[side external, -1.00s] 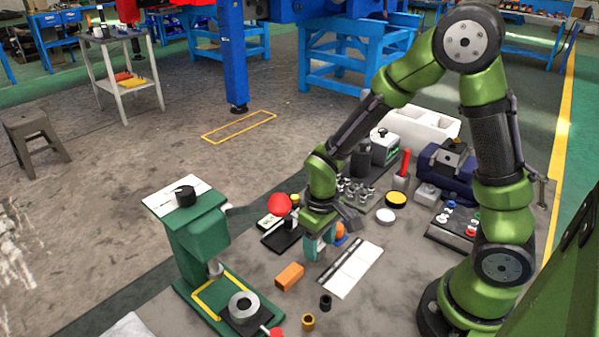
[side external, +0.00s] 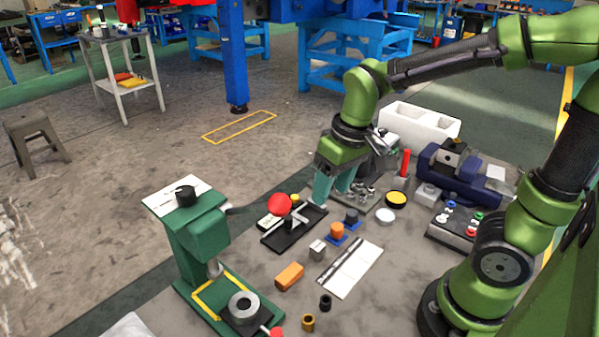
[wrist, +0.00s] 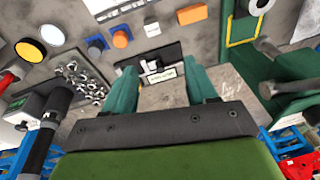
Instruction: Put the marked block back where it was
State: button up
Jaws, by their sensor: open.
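My gripper (side external: 334,192) has teal fingers and is raised behind the block, near the black tray (side external: 270,241). In the wrist view my gripper (wrist: 162,88) has its fingers wide apart with nothing held between them.
Blue squares with an orange cylinder (side external: 337,230) and a dark piece (side external: 351,216) lie right of the block. A green press (side external: 200,243) with a red-knobbed lever stands at left. A tray of metal parts (side external: 367,199) is right of my gripper.

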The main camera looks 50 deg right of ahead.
jog(key=s+r+m+t+y, duration=0.1)
jog(key=s+r+m+t, duration=0.1)
jog(key=s+r+t, duration=0.3)
jog(key=shift+s+r+m, duration=0.4)
jog(key=shift+r, duration=0.1)
dwell(0.9)
